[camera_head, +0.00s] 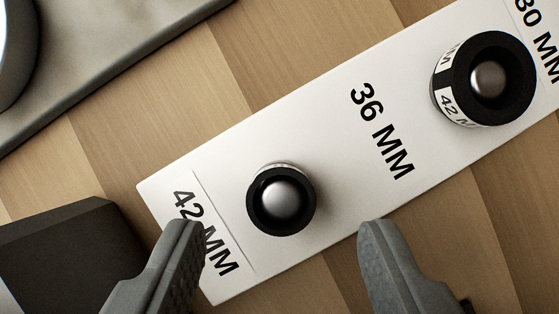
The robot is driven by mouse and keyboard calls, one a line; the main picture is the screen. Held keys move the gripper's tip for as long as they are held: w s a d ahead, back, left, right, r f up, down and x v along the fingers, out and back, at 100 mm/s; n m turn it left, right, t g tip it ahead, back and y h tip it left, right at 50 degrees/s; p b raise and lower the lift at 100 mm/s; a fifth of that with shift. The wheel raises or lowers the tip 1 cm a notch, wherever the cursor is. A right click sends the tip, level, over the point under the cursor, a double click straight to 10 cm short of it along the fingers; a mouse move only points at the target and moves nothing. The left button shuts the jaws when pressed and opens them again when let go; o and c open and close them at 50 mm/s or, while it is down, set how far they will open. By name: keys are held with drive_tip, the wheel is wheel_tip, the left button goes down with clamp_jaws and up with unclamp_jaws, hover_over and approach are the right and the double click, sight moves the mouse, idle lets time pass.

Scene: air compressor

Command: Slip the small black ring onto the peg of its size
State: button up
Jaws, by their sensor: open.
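A small black ring (260,214) with a white label band sits around a domed metal peg (281,198) on the white board (225,141), just right of the dividing line by the "42 MM" print. A larger-looking black ring (514,85), labelled "42 M…", sits around another metal peg (488,78) at the upper right, past the "36 MM" print. Whether either ring is fully seated is hard to tell. My gripper (279,226) is open, one finger on each side of the smaller ring in the picture, apart from it.
A "30 MM" print shows at the board's upper right edge. A grey metal body (105,55) fills the upper left, and a dark block (70,250) stands at the lower left. Bare wooden surface (455,215) lies below the board at right.

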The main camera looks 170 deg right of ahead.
drive_tip(key=x, duration=0.2)
drive_tip(key=shift+w+f, duration=0.15)
drive_tip(key=shift+f, duration=0.15)
drive_tip(key=c, duration=1.1)
drive_tip(key=shift+o, duration=0.2)
wheel_tip(320, 180, up, 10)
